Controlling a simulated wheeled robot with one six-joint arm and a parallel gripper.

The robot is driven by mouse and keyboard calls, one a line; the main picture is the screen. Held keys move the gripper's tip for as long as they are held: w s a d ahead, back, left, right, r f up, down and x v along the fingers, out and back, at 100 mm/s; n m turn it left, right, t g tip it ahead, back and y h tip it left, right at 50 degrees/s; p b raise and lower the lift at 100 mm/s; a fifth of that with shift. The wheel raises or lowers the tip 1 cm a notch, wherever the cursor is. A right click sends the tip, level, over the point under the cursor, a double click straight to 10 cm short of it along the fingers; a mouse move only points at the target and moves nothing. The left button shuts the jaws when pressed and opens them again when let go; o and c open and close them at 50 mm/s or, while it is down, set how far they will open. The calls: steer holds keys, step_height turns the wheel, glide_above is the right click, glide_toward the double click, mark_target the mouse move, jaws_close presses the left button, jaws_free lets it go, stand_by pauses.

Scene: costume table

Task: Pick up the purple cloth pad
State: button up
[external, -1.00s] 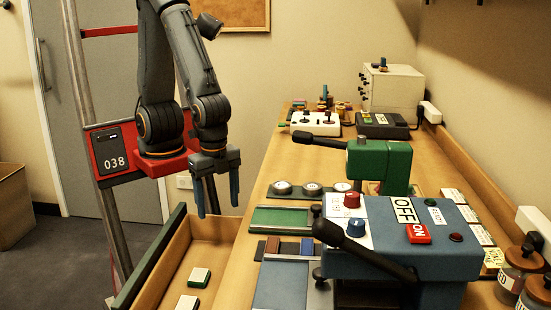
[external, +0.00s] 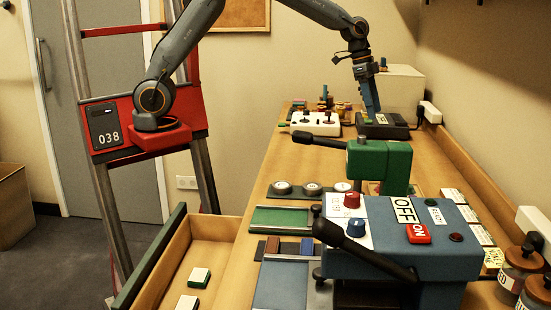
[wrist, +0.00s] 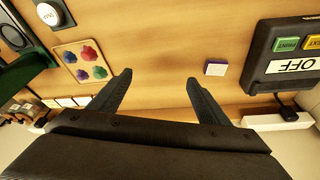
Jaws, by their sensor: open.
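A small pad with a pale top and a purple-blue edge (wrist: 216,68) lies on the wooden table in the wrist view, and I take it for the purple cloth pad. It sits just beyond and to the right of my right fingertip, apart from it. I cannot make it out in the external view. My gripper (wrist: 159,76) is open, with bare wood between its fingers. In the external view my gripper (external: 371,108) points down over the far part of the table, by the dark button box.
The dark box with buttons (wrist: 262,55) stands right of the pad. A tray with coloured shapes (wrist: 62,50) lies on the left. The green lever machine (external: 380,165) and the blue lever machine (external: 380,245) stand nearer. Wood around the pad is clear.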

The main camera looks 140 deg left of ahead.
steer(key=s+a+n, duration=0.1)
steer(key=s+a, duration=0.4)
steer(key=a, duration=0.4)
steer(key=shift+n+y, duration=0.3)
steer(key=shift+y, duration=0.3)
steer(key=a+f+b, duration=0.1)
steer(key=a+f, duration=0.1)
steer(key=f, duration=0.1)
steer(key=a+f+b, duration=0.1)
steer(key=a+f, duration=0.1)
steer(key=f, duration=0.2)
steer(key=a+f+b, duration=0.1)
steer(key=a+f, duration=0.1)
steer(key=f, duration=0.1)
steer(key=shift+a+f, duration=0.25)
steer(key=shift+f, duration=0.15)
steer(key=shift+w+p+x, duration=0.2)
steer(key=shift+p+x, duration=0.3)
steer(key=shift+x, duration=0.95)
steer(key=shift+w+p+x, duration=0.2)
steer(key=shift+p+x, duration=0.25)
steer(key=shift+x, duration=0.95)
steer(key=shift+a+r, duration=0.1)
steer(key=shift+r, duration=0.1)
steer(key=c, duration=1.1)
